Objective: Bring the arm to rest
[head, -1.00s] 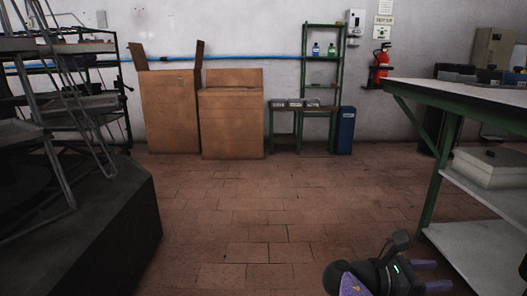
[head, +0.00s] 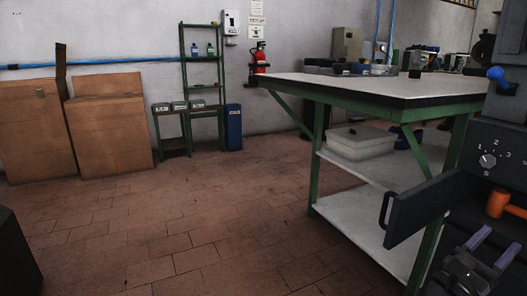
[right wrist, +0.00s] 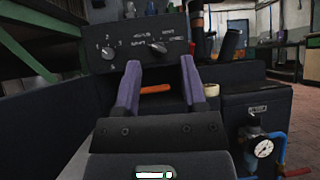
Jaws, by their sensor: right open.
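My right gripper (head: 493,246) is at the bottom right of the head view, in front of a dark machine. Its two purple fingers stand apart, with nothing visible held between them. In the right wrist view the open gripper (right wrist: 160,66) points at the machine's control panel (right wrist: 130,38) with its knobs and markings. An orange handle (right wrist: 155,88) shows beyond the gap between the fingers; I cannot tell how far. My left gripper is not in view.
A green-framed workbench (head: 350,92) stands left of the machine, with a pale box (head: 358,144) on its lower shelf. A black drawer-like part (head: 425,212) juts out beside my right gripper. A pressure gauge (right wrist: 263,148) is at the lower right. Open tiled floor (head: 190,220) lies left.

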